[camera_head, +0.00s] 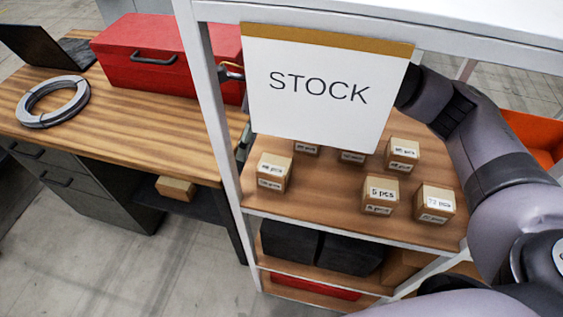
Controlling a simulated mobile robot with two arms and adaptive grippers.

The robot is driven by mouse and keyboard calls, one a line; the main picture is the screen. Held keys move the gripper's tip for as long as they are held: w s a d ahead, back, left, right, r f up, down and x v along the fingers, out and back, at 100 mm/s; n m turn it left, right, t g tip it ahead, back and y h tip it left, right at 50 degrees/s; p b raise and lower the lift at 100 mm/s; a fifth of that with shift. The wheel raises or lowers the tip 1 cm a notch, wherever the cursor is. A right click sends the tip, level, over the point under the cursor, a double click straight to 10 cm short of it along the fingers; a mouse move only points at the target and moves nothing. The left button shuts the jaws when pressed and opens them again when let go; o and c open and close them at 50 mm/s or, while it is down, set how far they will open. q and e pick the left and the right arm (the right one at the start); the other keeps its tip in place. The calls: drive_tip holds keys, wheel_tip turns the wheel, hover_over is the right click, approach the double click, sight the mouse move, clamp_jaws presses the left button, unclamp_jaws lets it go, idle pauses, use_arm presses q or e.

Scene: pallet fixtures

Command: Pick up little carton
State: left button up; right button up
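Several little cartons with white labels stand on the wooden upper shelf (325,205) of a white rack. One carton reads "5 pcs" (380,195). Another carton (435,203) stands to its right, one carton (403,154) behind it, and one carton (274,172) at the left. Two more cartons, at the back left (306,149) and back middle (352,157), are partly covered by the STOCK sign. My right arm comes in from the right, over the shelf's right side, and its far end goes behind the sign.
The white STOCK sign (320,95) hangs in front of the shelf's back part. A white post (215,110) bounds the left. Black bins (320,248) fill the shelf below. A workbench (110,120) with a red toolbox (145,55) stands left. An orange bin (535,135) is right.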

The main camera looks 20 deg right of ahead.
sight(274, 163)
drive_tip(key=s+d+h, duration=0.2)
drive_tip(key=shift+s+d+f+g, duration=0.25)
drive_tip(key=shift+s+f+g, duration=0.1)
drive_tip(key=shift+g, duration=0.05)
drive_tip(key=shift+s+h, duration=0.35)
drive_tip(key=shift+h, duration=0.05)
drive_tip(key=shift+s+f, duration=0.1)
drive_tip(key=shift+s, duration=0.2)
drive_tip(key=shift+a+f+p, duration=0.15)
drive_tip(key=shift+f+p, duration=0.15)
drive_tip(key=shift+f, duration=0.1)
drive_tip(key=f+p, duration=0.1)
drive_tip(key=f, duration=0.1)
drive_tip(key=d+f+p, duration=0.1)
drive_tip(key=f+p, duration=0.1)
drive_tip(key=f, duration=0.1)
drive_tip(key=shift+s+f, duration=0.1)
drive_tip(key=shift+f, duration=0.1)
use_arm(q)
drive_tip(key=shift+d+r, duration=0.2)
drive_tip(key=shift+r, duration=1.7)
use_arm(e)
drive_tip(key=shift+f, duration=0.6)
drive_tip(key=shift+c, duration=0.6)
use_arm(q)
drive_tip(key=shift+s+a, duration=0.1)
drive_tip(key=shift+a, duration=0.1)
use_arm(e)
drive_tip(key=c, duration=1.2)
